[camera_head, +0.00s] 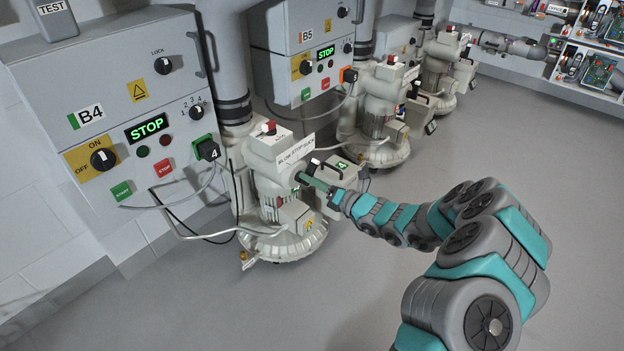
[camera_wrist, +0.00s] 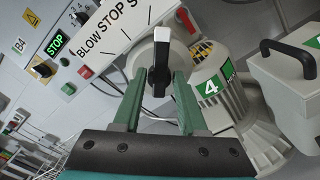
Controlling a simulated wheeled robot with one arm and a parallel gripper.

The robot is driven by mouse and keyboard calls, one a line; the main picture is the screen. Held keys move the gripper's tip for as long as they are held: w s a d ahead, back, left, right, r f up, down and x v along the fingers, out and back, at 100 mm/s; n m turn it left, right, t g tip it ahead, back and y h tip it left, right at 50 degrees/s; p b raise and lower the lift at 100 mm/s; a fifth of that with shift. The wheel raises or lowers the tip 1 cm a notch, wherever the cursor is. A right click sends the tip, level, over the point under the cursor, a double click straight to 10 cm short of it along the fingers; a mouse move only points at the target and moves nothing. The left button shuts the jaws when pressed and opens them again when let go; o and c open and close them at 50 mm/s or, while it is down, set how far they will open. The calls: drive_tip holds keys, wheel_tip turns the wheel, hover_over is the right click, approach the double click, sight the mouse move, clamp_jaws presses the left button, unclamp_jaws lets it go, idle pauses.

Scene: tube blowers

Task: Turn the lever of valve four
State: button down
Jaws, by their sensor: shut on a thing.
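The lever of valve four (camera_wrist: 160,62) is black with a white end and shows at the centre of the wrist view. It stands between the two green fingers of my gripper (camera_wrist: 162,75), which is shut on it. The "BLOW STOP S..." plate (camera_wrist: 112,33) is behind it, partly out of frame. In the head view the full "BLOW STOP SUCK" plate (camera_head: 297,148) is on the cream blower (camera_head: 268,157), and my gripper (camera_head: 312,184) is at the valve just below it. The lever is small and mostly hidden there.
Control box B4 (camera_head: 85,72) reads STOP and stands left of the blower. A box with a black handle (camera_wrist: 295,70) is right of the valve. More blowers (camera_head: 378,100) stand farther back. The floor at right is clear.

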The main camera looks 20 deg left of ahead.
drive_tip(key=shift+f, duration=0.2)
drive_tip(key=shift+s, duration=0.1)
drive_tip(key=c, duration=0.8)
unclamp_jaws()
drive_tip(key=shift+r+m, duration=0.1)
drive_tip(key=shift+m, duration=0.2)
drive_tip(key=v, duration=0.7)
drive_tip(key=shift+d, duration=0.4)
drive_tip(key=shift+s, duration=0.1)
